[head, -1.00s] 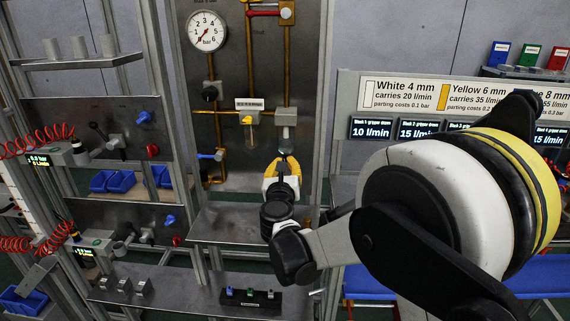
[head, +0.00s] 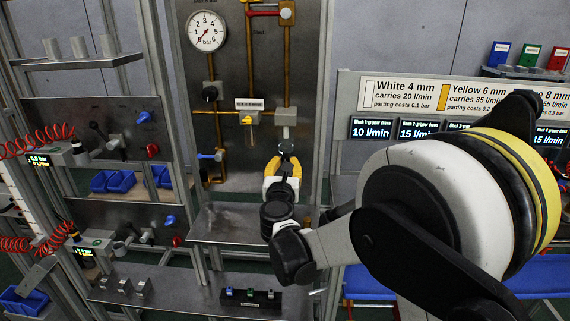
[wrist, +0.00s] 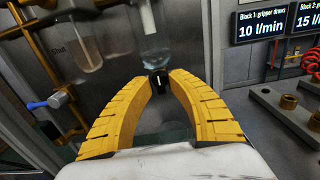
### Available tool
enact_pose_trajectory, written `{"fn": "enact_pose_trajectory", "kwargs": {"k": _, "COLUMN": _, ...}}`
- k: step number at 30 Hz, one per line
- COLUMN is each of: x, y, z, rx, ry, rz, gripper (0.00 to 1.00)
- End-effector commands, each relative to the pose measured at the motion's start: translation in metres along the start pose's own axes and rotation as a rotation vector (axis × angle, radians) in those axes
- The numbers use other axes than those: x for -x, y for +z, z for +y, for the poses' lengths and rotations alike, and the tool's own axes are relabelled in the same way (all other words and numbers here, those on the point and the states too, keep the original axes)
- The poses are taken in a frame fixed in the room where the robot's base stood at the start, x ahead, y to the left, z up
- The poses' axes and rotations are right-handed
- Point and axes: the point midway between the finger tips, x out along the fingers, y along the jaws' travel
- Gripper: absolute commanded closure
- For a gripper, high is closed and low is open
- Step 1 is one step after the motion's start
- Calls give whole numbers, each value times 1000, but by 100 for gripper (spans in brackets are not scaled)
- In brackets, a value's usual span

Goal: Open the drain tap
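The drain tap appears to be a small black knob (wrist: 157,82) with a white mark, under a clear bowl (wrist: 157,55) in the wrist view. It shows as a dark piece in the head view (head: 286,147), below the grey unit at the end of a copper pipe. My gripper (wrist: 160,77) has two curved yellow fingers standing apart, with the knob at the gap between their tips. I cannot tell whether they touch it. In the head view my gripper (head: 285,158) sits just below the knob.
A blue-handled valve (head: 211,155) is left of my gripper; a "Shut" label shows near it in the wrist view. Another bowl (wrist: 86,50) hangs to the left. A steel shelf (head: 232,222) lies below. A metal upright (head: 320,110) stands close on the right.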

Motion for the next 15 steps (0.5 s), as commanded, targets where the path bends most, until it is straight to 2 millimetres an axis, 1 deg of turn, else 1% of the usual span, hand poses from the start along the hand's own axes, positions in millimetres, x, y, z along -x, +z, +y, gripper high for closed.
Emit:
{"fn": "enact_pose_trajectory", "kwargs": {"k": 9, "x": 3, "y": 0, "z": 0, "rx": 0, "ry": 0, "rz": 0, "gripper": 80}}
{"fn": "enact_pose_trajectory", "kwargs": {"k": 11, "x": 8, "y": 0, "z": 0, "rx": 0, "ry": 1, "rz": 0, "gripper": 80}}
{"fn": "enact_pose_trajectory", "kwargs": {"k": 14, "x": 24, "y": 0, "z": 0, "rx": 0, "ry": 2, "rz": 0, "gripper": 80}}
{"fn": "enact_pose_trajectory", "kwargs": {"k": 15, "x": 33, "y": 0, "z": 0, "rx": 0, "ry": 1, "rz": 0, "gripper": 80}}
